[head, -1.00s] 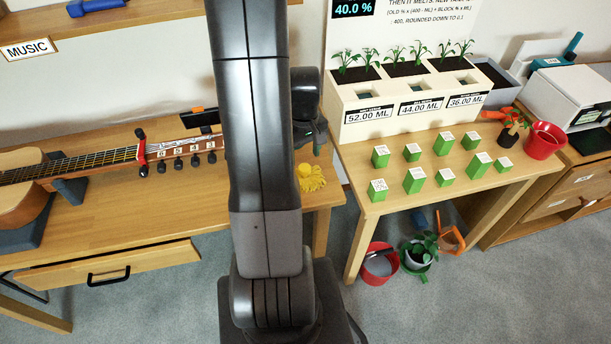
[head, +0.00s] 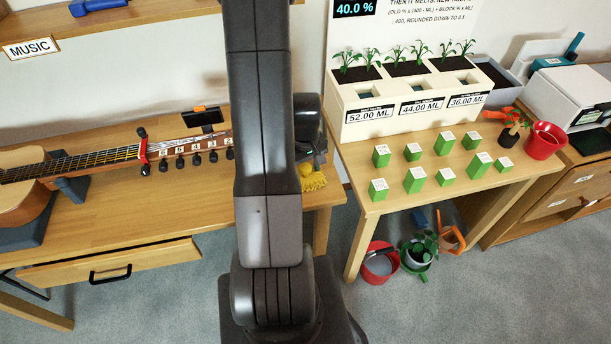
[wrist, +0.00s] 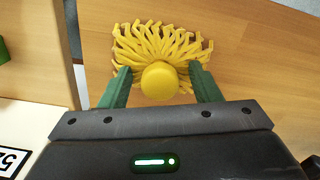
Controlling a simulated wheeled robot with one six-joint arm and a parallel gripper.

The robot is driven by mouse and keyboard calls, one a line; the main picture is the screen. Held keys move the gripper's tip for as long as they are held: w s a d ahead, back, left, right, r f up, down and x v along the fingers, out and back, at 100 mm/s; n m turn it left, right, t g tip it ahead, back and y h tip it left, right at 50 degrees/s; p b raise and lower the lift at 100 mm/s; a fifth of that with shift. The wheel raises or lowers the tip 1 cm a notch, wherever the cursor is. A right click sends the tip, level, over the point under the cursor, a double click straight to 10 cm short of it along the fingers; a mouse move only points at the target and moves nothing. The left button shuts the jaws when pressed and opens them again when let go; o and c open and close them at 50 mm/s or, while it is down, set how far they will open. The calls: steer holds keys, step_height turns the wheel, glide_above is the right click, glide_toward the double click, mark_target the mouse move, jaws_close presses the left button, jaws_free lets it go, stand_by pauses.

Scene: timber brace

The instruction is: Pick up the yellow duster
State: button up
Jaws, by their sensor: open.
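The yellow duster (wrist: 159,50) lies on the wooden table in the wrist view, its strands fanned out away from a round yellow knob (wrist: 159,80). My gripper (wrist: 160,75) is open, with one green finger on each side of the knob. The fingers look apart from the knob. In the head view the duster (head: 313,181) shows at the right end of the music table, partly hidden by my arm. My gripper (head: 312,150) is just above and behind it there, mostly hidden.
A guitar (head: 70,170) lies on the music table (head: 150,215) to the left, its headstock reaching near my arm. To the right, a second table (head: 365,190) holds a white planter box (head: 400,125) and several green blocks (head: 415,180). A narrow gap separates the tables.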

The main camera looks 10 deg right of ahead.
mark_target(305, 166)
steer(key=c, duration=1.1)
steer(key=shift+r, duration=0.1)
step_height(305, 166, up, 10)
steer(key=shift+f, duration=0.1)
